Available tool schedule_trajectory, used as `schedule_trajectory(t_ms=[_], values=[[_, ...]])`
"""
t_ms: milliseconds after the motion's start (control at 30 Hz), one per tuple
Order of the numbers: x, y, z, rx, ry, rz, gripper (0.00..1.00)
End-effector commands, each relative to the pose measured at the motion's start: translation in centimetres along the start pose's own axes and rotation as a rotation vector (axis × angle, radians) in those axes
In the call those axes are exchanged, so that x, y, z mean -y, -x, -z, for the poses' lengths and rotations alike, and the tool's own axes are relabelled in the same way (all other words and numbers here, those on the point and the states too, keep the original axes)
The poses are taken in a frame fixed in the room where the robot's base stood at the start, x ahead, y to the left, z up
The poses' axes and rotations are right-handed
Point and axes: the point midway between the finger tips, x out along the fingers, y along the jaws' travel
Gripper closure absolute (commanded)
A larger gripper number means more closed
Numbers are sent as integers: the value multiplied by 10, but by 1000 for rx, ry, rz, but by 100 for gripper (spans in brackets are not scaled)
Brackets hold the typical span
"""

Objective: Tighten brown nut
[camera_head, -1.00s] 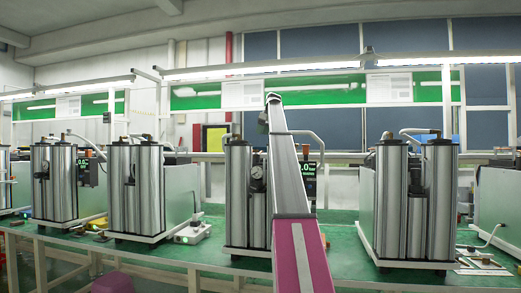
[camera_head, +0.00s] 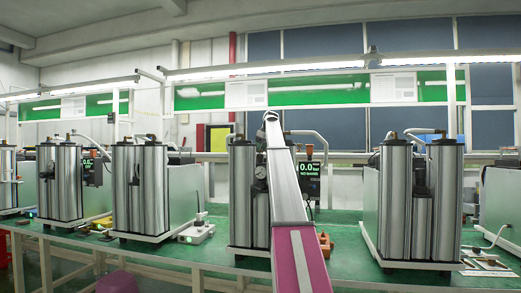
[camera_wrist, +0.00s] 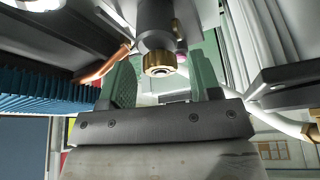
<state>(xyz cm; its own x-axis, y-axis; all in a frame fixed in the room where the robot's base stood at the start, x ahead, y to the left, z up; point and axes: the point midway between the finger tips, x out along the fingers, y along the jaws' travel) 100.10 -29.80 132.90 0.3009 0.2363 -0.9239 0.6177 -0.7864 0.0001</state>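The brown nut (camera_wrist: 160,64) is a knurled brass ring at the lower end of a dark cylindrical fitting. It shows in the wrist view, just above my gripper body. My gripper (camera_wrist: 163,72) has two green pads, one on each side of the nut. Gaps show between the nut and both pads, so my gripper is open and holds nothing. In the head view my arm reaches to the top of the middle steel column unit (camera_head: 241,195). My fingers and the nut cannot be made out there.
A copper-coloured lever (camera_wrist: 103,64) is left of the fitting, beside blue ribbed material (camera_wrist: 40,93). Pale hoses and a dark block (camera_wrist: 285,85) are on the right. A pressure display (camera_head: 310,182) stands beside the middle unit. Other column units (camera_head: 140,190) stand along the green bench.

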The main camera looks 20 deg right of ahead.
Motion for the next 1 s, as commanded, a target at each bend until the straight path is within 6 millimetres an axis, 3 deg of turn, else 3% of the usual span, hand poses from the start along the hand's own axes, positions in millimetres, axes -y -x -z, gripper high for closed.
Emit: schedule_trajectory(t_ms=[33,133,333,700,1000], values=[[0,0,0,0,0,0,59],[0,0,0,0,0,0,89],[1,0,0,0,-22,-10,89],[2,1,0,0,-237,-99,89],[2,1,1,-1,-245,-102,89]])
